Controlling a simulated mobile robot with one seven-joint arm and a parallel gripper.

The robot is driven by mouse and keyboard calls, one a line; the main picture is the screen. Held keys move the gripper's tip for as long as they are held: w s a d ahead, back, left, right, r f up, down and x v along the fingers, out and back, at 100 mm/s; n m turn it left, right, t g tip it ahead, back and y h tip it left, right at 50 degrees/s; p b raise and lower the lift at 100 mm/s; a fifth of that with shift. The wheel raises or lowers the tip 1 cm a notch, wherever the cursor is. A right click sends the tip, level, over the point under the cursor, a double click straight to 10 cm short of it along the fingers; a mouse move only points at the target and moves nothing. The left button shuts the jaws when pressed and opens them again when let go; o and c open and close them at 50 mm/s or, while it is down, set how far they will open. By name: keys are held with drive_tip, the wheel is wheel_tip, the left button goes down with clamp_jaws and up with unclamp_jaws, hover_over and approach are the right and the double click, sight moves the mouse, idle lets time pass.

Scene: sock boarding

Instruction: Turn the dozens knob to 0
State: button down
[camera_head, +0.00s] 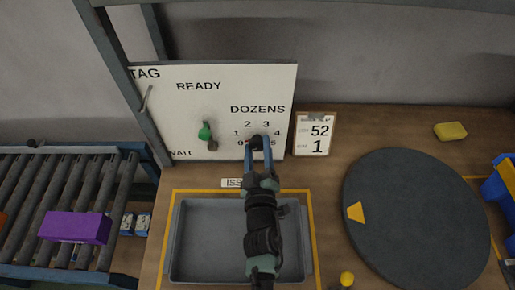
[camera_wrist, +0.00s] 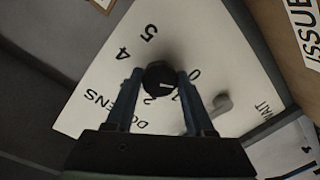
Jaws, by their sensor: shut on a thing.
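The dozens knob (camera_head: 257,141) is a dark round knob on the white panel (camera_head: 190,110), under the word DOZENS and ringed by the digits 0 to 5. My gripper (camera_head: 259,147) has its two blue fingers on either side of the knob and is shut on it. In the wrist view the knob (camera_wrist: 160,77) sits between the fingertips of my gripper (camera_wrist: 160,80). A short white mark shows on the knob's face, on the side of the low digits; its exact digit is unclear.
A green-tipped lever (camera_head: 205,131) is left of the knob, between READY and WAIT. A card reading 52 and 1 (camera_head: 314,134) stands to the right. A grey tray (camera_head: 188,274) lies below my arm. A dark round turntable (camera_head: 415,215) is at the right.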

drive_tip(key=shift+n, duration=0.5)
drive_tip(key=shift+c, duration=1.4)
unclamp_jaws()
drive_tip(key=shift+s, duration=0.15)
drive_tip(key=s+b, duration=0.1)
drive_tip(key=s, duration=1.1)
drive_tip(key=shift+s+d+r, duration=0.3)
drive_tip(key=shift+s, duration=0.05)
